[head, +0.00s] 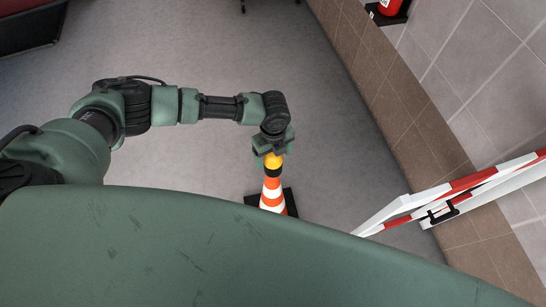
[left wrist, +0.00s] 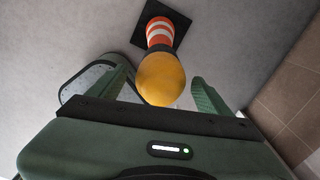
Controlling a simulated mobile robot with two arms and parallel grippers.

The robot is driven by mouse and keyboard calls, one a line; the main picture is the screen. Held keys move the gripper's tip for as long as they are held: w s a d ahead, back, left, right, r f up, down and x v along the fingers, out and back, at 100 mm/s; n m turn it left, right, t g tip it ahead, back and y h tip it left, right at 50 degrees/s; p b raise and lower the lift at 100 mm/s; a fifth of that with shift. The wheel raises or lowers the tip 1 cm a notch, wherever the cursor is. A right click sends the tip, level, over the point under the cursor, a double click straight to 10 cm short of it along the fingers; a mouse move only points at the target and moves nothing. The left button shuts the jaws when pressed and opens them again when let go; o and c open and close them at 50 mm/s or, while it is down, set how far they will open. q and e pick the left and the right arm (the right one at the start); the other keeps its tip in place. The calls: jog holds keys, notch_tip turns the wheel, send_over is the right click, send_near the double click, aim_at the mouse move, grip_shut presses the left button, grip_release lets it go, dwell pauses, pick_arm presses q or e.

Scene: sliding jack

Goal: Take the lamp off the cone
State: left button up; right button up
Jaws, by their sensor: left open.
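The orange and white striped cone (head: 272,194) stands upright on its black square base on the floor. The yellow lamp (head: 273,161) sits on top of the cone, with a dark band under it. My left gripper (head: 269,150) is right at the lamp from above. In the left wrist view the lamp (left wrist: 161,79) lies between the two green fingers, with a gap on each side, wider on the right. The cone (left wrist: 160,33) shows behind it. The left gripper is open and holds nothing. My right gripper is in neither view.
A red and white barrier (head: 450,195) stands right of the cone by the tiled wall (head: 440,120). The grey floor (head: 310,110) around the cone is clear.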

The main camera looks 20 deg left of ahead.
pick_arm(q)
jog(key=shift+f, duration=0.5)
jog(key=c, duration=1.5)
jog(key=shift+c, duration=0.2)
